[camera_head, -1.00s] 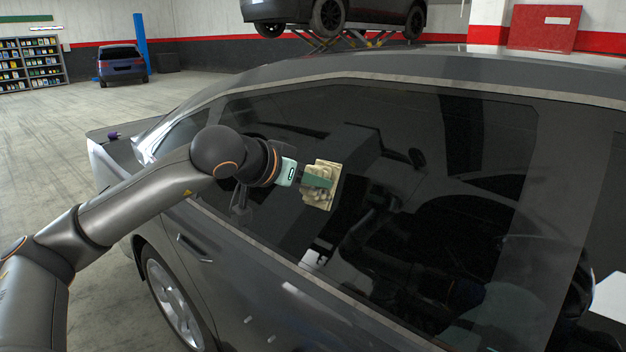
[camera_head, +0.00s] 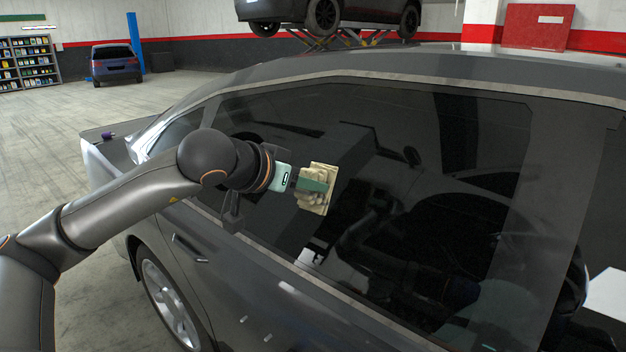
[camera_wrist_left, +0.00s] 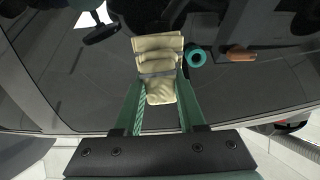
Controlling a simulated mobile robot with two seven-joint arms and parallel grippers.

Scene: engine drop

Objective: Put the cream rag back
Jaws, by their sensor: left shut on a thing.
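The cream rag (camera_head: 313,200) is a folded, layered cloth in front of the dark side window of the grey car (camera_head: 215,262). My left gripper (camera_head: 314,184) is shut on it, with a green finger across its near side. In the left wrist view the rag (camera_wrist_left: 159,66) sits between the two green fingers of my left gripper (camera_wrist_left: 160,90) and sticks out past their tips. I cannot tell whether the rag touches the glass. My right gripper is not in view.
The car's window and door stand close to my left arm. A purple item (camera_head: 108,135) lies on the car's front. A teal ring (camera_wrist_left: 196,56) and an orange-brown piece (camera_wrist_left: 240,54) show beyond the rag. Open floor (camera_head: 50,130) lies to the left.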

